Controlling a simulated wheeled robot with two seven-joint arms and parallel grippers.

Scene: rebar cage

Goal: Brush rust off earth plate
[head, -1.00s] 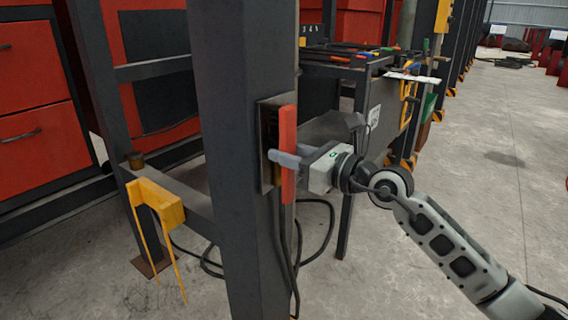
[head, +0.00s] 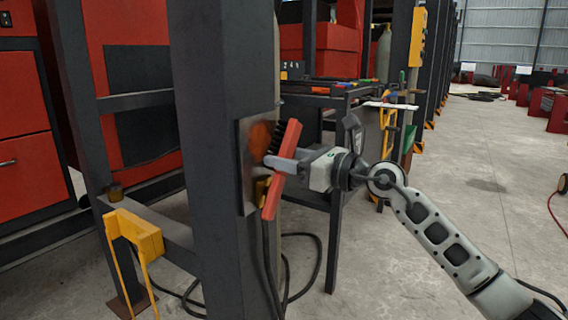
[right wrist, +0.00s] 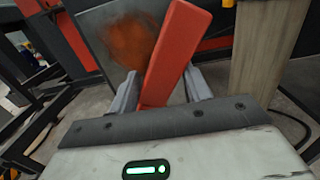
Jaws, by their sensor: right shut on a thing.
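The earth plate (head: 246,192) is a grey metal plate on the side of a dark steel column, with an orange-brown rust patch (head: 260,140) on its upper part. The plate (right wrist: 92,28) and rust patch (right wrist: 130,42) also show in the right wrist view. My right gripper (head: 278,164) is shut on a red brush (head: 284,158), which also shows in the right wrist view (right wrist: 172,52). The brush is tilted, with dark bristles near its upper end facing the plate close to the rust; contact is unclear. A small yellow part (head: 262,188) sits low on the plate. My left gripper is not in view.
The dark column (head: 215,120) stands directly left of the plate. A yellow bracket (head: 134,232) hangs on a rail at left. A table (head: 330,88) with tools stands behind my gripper. Cables (head: 318,262) loop on the floor. The concrete floor at right is open.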

